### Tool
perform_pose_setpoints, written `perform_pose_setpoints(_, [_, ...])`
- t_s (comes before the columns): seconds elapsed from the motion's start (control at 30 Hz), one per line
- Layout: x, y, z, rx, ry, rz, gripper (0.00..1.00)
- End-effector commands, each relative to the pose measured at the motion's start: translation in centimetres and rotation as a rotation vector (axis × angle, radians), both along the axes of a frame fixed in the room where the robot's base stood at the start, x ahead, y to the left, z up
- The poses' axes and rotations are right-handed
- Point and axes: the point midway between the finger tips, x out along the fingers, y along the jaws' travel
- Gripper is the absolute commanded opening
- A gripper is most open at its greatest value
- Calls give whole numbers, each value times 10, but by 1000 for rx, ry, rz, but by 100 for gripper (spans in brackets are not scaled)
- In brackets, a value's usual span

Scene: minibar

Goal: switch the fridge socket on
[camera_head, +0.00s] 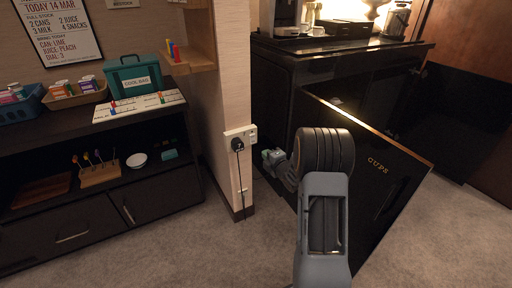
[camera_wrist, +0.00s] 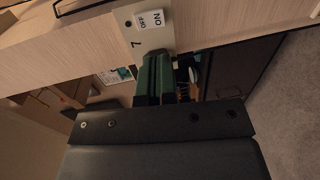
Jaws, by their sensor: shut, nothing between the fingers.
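The white socket plate (camera_head: 240,134) is on the end of the wall in the head view, with a black plug (camera_head: 237,145) in its left part and a cord hanging down. In the wrist view the plate (camera_wrist: 137,32) is at the top, with a white OFF/ON label (camera_wrist: 150,19) and a dark mark beside it. My gripper (camera_head: 270,157) is just right of and below the plate in the head view. Its green fingers (camera_wrist: 157,58) are together and empty, tips overlapping the plate's edge in the wrist view. I cannot tell whether they touch. The switch's position is not readable.
An open black door marked CUPS (camera_head: 380,170) stands right of my arm, below the dark counter (camera_head: 345,48). A dark shelf unit (camera_head: 60,145) with a teal box (camera_head: 133,76) is at the left. Carpet (camera_head: 190,250) is clear in front.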

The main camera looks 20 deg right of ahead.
Motion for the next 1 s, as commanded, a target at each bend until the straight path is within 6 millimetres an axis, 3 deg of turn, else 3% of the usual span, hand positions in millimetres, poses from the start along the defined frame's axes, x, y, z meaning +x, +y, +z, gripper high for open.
perform_pose_setpoints(0.2, [42, 6, -8, 0, -1, 2, 0])
perform_pose_setpoints(0.5, [81, 10, -12, 0, -1, 0, 0])
perform_pose_setpoints(1.0, [94, 11, -12, 1, 0, -1, 0])
